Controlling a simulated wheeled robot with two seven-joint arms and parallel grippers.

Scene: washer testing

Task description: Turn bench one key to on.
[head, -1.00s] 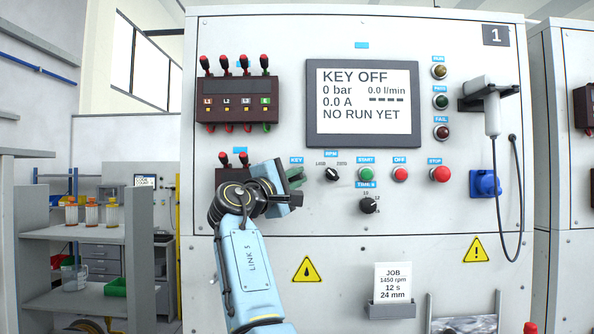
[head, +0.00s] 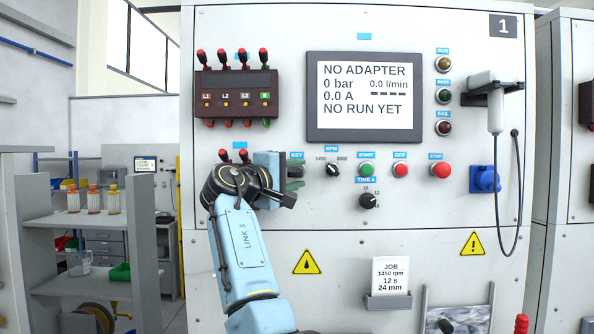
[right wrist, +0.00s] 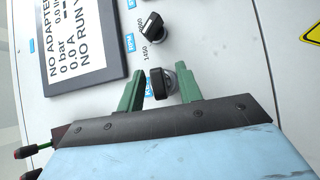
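The bench one key (right wrist: 157,84) is a black knob on a silver collar, under the blue KEY label (head: 297,156) on the panel. In the right wrist view, the green fingers of the right gripper (right wrist: 160,70) stand apart on either side of the key, with gaps visible. The bench screen (head: 364,97) reads NO ADAPTER, 0 bar, 0.0 A and NO RUN YET. My left gripper is not in view.
To the right of the key are the RPM knob (head: 333,170), the green START button (head: 367,169), red OFF (head: 400,170) and STOP (head: 440,170) buttons. The time knob (head: 369,201) is below. A dark terminal block (head: 236,95) sits above left.

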